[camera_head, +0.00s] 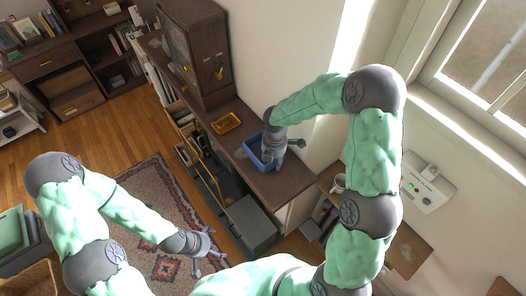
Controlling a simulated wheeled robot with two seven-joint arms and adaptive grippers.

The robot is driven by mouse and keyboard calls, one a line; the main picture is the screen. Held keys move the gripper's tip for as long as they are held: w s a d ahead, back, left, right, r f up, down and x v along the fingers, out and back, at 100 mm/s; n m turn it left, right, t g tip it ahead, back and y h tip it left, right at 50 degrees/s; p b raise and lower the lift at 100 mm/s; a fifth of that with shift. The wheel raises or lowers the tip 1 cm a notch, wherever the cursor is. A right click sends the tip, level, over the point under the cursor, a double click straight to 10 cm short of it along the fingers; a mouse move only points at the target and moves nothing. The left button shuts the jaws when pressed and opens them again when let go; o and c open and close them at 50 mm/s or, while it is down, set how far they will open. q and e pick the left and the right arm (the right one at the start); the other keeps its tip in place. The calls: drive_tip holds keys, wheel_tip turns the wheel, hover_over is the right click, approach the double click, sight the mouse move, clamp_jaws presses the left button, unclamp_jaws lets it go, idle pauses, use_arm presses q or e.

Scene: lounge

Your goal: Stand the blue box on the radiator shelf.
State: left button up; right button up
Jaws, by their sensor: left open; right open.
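The blue box (253,150) is open-topped and stands on a long dark wooden shelf top (285,186) against the wall. My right gripper (280,160) is open and points down at the box's right side, overlapping it in the view. I cannot tell whether its fingers touch the box. The gripper hides the box's right part. My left gripper (205,254) is open and empty, low over the floor near the rug. I cannot tell for certain whether this shelf top is the radiator shelf.
An orange-yellow tray (226,123) lies on the same top, left of the box. A tall dark cabinet (197,55) stands behind it. A white mug (338,184) and a white device (425,186) are at the right. A patterned rug (150,195) lies on the floor.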

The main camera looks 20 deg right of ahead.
drive_tip(key=shift+f, duration=0.1)
clamp_jaws()
idle(0.3)
